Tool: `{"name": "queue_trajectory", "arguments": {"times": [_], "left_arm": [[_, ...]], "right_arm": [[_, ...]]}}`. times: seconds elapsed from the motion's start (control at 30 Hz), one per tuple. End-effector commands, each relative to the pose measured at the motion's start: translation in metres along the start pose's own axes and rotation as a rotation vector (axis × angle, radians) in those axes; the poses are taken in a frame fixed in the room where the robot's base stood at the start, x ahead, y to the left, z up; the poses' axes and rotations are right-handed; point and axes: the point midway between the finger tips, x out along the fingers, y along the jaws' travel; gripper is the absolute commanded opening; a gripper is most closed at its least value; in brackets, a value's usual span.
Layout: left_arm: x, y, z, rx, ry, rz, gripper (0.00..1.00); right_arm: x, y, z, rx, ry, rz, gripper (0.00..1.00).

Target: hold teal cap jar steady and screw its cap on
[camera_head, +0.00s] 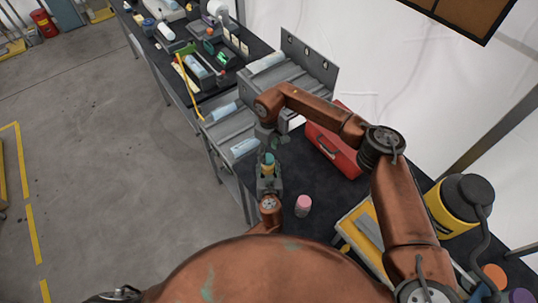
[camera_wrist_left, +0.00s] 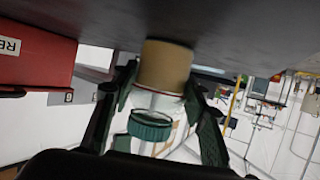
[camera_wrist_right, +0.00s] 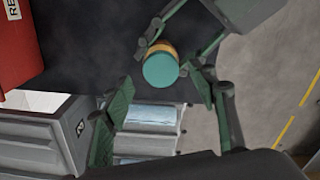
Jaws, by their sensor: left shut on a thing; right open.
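The jar has a tan body (camera_wrist_left: 165,65) and a white neck, and stands upright on the dark table. Its teal cap (camera_wrist_right: 160,70) sits over the top, and also shows in the head view (camera_head: 268,158). In the left wrist view a pale gap shows between body and cap; I cannot tell whether the threads are engaged. My left gripper (camera_head: 268,180) is shut around the jar from the near side, and its fingers show in the left wrist view (camera_wrist_left: 160,88). My right gripper (camera_wrist_right: 165,92) is open above the cap, with its fingers apart and nothing between them.
A red toolbox (camera_head: 333,152) stands right of the jar. A pink-capped jar (camera_head: 303,205) stands nearer me. Grey bins (camera_head: 225,122) with pale bottles lie beyond, to the left. A yellow canister (camera_head: 450,212) stands at the right. The table's left edge is close to the jar.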

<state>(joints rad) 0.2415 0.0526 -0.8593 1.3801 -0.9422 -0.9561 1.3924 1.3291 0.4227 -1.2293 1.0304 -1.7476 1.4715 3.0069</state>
Motion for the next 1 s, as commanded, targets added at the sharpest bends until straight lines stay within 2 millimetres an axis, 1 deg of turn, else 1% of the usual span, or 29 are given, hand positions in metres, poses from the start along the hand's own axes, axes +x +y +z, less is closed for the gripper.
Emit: {"name": "queue_trajectory", "arguments": {"times": [0.03, 0.13, 0.33, 0.43, 0.57, 0.67, 0.77, 0.8, 0.87, 0.9, 0.97, 1.0], "left_arm": [[0.0, 0.0, 0.001, 0.0, -0.001, -0.001, 0.0], [0.0, 0.0, 0.001, 0.0, -0.001, 0.0, 0.0], [0.0, 0.0, 0.001, 0.0, -0.001, 0.0, 0.0], [0.0, 0.0, 0.001, 0.0, -0.001, 0.0, 0.0], [0.0, 0.0, 0.001, 0.0, -0.001, 0.0, 0.0], [0.0, 0.0, 0.001, 0.0, -0.001, 0.0, 0.0], [0.0, 0.0, 0.001, 0.0, -0.001, 0.0, 0.0], [0.0, 0.0, 0.001, 0.0, -0.001, 0.0, 0.0], [0.0, 0.0, 0.001, 0.0, -0.001, 0.0, 0.0], [0.0, 0.0, 0.001, 0.0, -0.001, 0.0, 0.0], [0.0, 0.0, 0.001, 0.0, -0.001, 0.0, 0.0], [0.0, 0.0, 0.001, 0.0, -0.001, 0.0, 0.0]], "right_arm": [[-0.005, 0.0, 0.0, 0.0, 0.001, -0.002, 0.53], [-0.013, 0.0, 0.001, 0.001, 0.0, -0.001, 0.53], [-0.013, 0.0, 0.001, 0.002, -0.001, -0.001, 0.53], [-0.013, -0.001, 0.0, -0.002, 0.002, -0.003, 0.5], [-0.017, -0.011, -0.012, -0.046, 0.049, -0.035, 0.5], [-0.024, -0.029, -0.034, -0.124, 0.139, -0.088, 0.5], [-0.04, -0.054, -0.065, -0.228, 0.275, -0.153, 0.5], [-0.049, -0.065, -0.078, -0.27, 0.337, -0.178, 0.5], [-0.064, -0.08, -0.097, -0.331, 0.435, -0.209, 0.5], [-0.075, -0.089, -0.11, -0.367, 0.501, -0.225, 0.5], [-0.094, -0.101, -0.128, -0.415, 0.601, -0.244, 0.5], [-0.108, -0.107, -0.139, -0.443, 0.671, -0.252, 0.5]]}}
